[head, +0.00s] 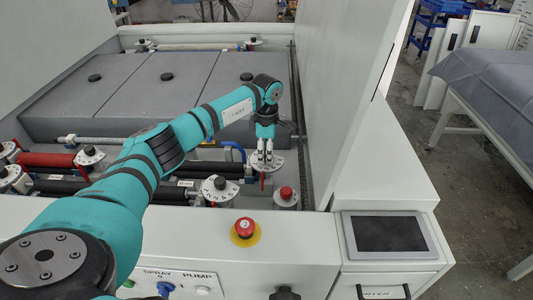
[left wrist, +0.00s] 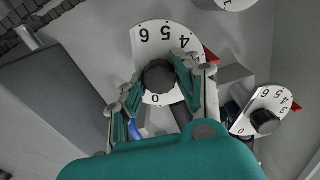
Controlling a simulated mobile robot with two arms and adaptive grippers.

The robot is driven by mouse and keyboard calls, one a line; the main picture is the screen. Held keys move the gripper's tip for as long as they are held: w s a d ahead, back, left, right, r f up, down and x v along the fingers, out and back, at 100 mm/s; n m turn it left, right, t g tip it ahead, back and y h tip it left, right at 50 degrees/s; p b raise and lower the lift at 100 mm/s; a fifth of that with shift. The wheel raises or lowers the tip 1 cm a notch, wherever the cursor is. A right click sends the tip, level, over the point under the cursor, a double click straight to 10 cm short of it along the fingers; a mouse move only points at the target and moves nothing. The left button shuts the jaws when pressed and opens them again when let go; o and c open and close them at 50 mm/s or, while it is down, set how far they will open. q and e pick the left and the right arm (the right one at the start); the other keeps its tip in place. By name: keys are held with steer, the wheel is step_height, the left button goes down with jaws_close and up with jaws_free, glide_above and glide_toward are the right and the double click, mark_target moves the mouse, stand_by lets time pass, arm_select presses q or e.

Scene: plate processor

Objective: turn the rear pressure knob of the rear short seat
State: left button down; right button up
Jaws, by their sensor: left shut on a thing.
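My left gripper (head: 265,150) reaches down over a white numbered dial plate (head: 276,163) beside the tall white panel. In the left wrist view its fingers stand on both sides of a round black pressure knob (left wrist: 159,77) and are shut on it. The dial plate (left wrist: 150,36) shows 6, 5 and 4 on one side and 0 on the other. A red pointer (left wrist: 210,54) shows at the plate's edge by the right finger. Part of the dial is hidden by the fingers. My right gripper is not in view.
A red emergency button (head: 244,227) is on the front ledge. The tall white panel (head: 342,90) stands close on the right. Grey covers (head: 165,95) lie behind.

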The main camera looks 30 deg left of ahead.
arm_select(q)
steer(key=n+b, duration=0.1)
steer(key=n, duration=1)
steer(key=shift+r, duration=0.1)
steer(key=n, duration=1)
steer(key=shift+n, duration=0.4)
steer(key=c, duration=0.9)
jaws_free()
steer(key=shift+d, duration=0.1)
steer(key=shift+c, duration=0.2)
